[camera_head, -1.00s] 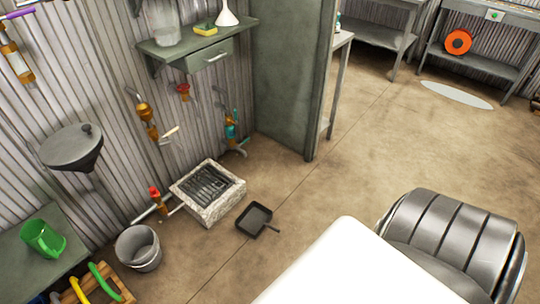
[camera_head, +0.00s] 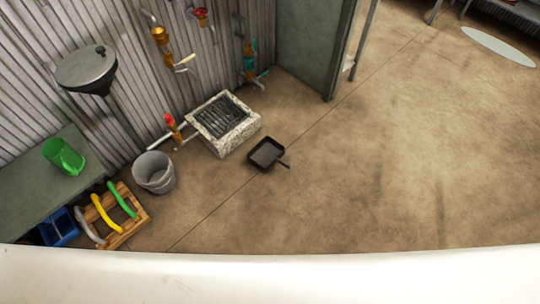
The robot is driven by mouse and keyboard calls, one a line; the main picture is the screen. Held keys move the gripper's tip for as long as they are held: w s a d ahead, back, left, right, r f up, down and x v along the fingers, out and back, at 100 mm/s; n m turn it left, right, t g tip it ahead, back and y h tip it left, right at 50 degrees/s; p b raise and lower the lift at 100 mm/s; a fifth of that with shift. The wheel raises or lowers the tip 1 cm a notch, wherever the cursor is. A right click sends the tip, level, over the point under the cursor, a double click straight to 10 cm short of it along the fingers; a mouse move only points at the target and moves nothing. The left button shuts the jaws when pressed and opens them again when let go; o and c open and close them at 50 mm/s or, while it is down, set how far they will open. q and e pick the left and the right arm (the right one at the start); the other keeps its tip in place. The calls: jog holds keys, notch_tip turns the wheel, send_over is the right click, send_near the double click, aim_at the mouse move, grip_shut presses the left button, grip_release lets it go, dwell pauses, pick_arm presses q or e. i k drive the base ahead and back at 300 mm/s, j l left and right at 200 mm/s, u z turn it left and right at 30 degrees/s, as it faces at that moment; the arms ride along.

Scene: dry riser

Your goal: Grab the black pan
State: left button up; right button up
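The black pan (camera_head: 266,153) is small and square with a short handle pointing to the lower right. It lies on the brown floor, just right of a stone block with a dark grate, and apart from it. Neither of my grippers shows in the head view. A white curved surface spans the bottom of the picture, with bare floor between it and the pan.
The stone grate block (camera_head: 241,134), a grey bucket (camera_head: 154,173) and a wooden rack (camera_head: 131,229) stand left of the pan. A green jug (camera_head: 64,157) is on a table (camera_head: 30,190). A green panel (camera_head: 312,45) stands behind.

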aim_at(268, 152)
jog(key=i+l+u, duration=0.1)
jog(key=i+l, duration=0.2)
jog(key=l, duration=0.15)
jog(key=i+l+u, duration=0.1)
jog(key=i+l, duration=0.2)
jog(key=l, duration=0.15)
